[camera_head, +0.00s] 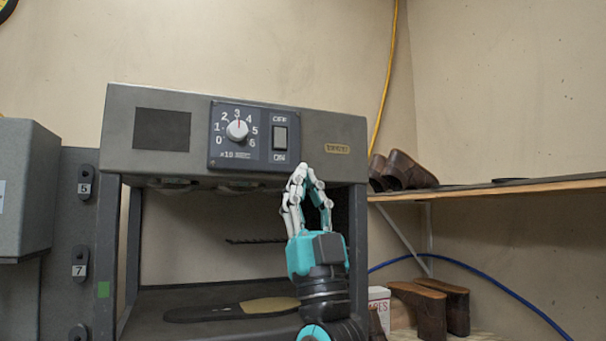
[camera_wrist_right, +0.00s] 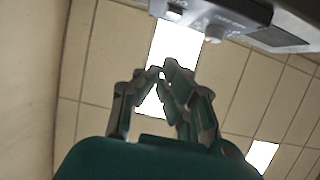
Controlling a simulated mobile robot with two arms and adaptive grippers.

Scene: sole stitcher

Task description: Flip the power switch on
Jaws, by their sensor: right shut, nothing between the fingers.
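The power switch (camera_head: 280,137) is a grey rocker on the dark control panel, with OFF above it and ON below it. I cannot tell which way it is tilted. My right gripper (camera_head: 302,170) is shut and empty, its fingertips pointing up just below the panel and slightly right of the switch, with no visible contact. My left gripper is not in view.
A white dial (camera_head: 237,130) sits left of the switch, pointing near 3. A sole (camera_head: 230,309) lies on the machine's lower deck. At right is a wooden shelf (camera_head: 500,188) with brown shoes (camera_head: 405,172). A grey box (camera_head: 25,185) stands at left.

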